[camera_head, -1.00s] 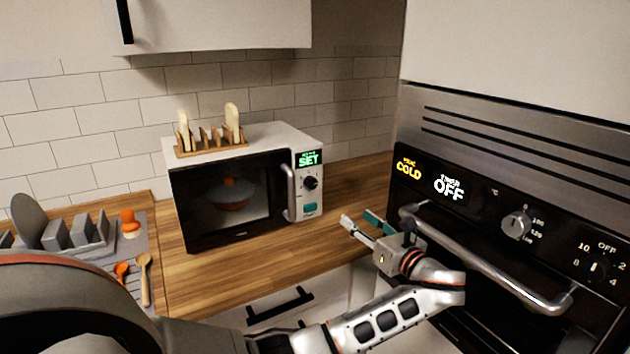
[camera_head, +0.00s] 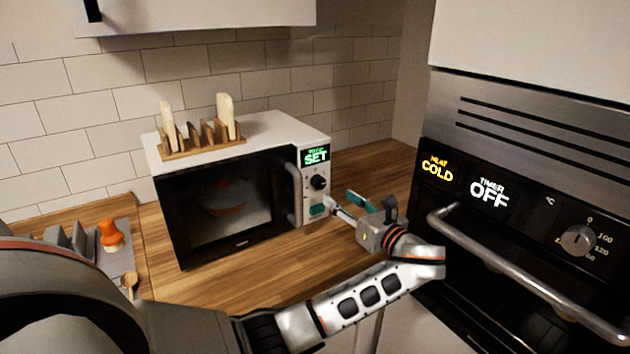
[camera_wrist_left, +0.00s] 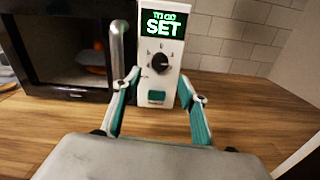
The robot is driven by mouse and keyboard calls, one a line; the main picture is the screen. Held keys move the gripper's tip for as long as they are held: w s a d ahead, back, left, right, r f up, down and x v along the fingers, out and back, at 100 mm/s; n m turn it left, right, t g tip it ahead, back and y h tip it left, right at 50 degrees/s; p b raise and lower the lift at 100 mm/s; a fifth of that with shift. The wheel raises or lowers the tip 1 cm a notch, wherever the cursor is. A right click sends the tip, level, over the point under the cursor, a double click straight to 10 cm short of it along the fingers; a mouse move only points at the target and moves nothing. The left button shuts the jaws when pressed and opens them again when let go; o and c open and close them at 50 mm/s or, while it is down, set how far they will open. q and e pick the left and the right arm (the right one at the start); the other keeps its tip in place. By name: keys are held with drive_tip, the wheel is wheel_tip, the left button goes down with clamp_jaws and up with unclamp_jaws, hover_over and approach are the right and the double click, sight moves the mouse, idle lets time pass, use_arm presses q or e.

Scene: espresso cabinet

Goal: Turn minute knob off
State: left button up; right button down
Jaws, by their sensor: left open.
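A black knob (camera_head: 318,182) sits on the white control panel of the microwave (camera_head: 222,204), below a green display reading SET (camera_head: 315,156). The knob also shows in the left wrist view (camera_wrist_left: 160,63), with a teal button (camera_wrist_left: 157,96) below it. My left gripper (camera_head: 347,204) is open and empty, in front of the panel and a little below the knob. In the left wrist view its fingers (camera_wrist_left: 159,88) frame the lower panel and appear apart from the knob. My right gripper is not in view.
The oven (camera_head: 530,200) stands at the right, showing COLD and TIMER OFF, with a dial (camera_head: 578,240) and a protruding handle bar (camera_head: 520,272). A toast rack (camera_head: 203,140) is on the microwave. Bare wooden counter (camera_head: 240,290) lies in front.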

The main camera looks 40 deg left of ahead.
sight(321, 184)
use_arm(q)
drive_tip(key=shift+p+x, duration=0.65)
drive_tip(key=shift+x, duration=3.65)
drive_tip(key=c, duration=1.1)
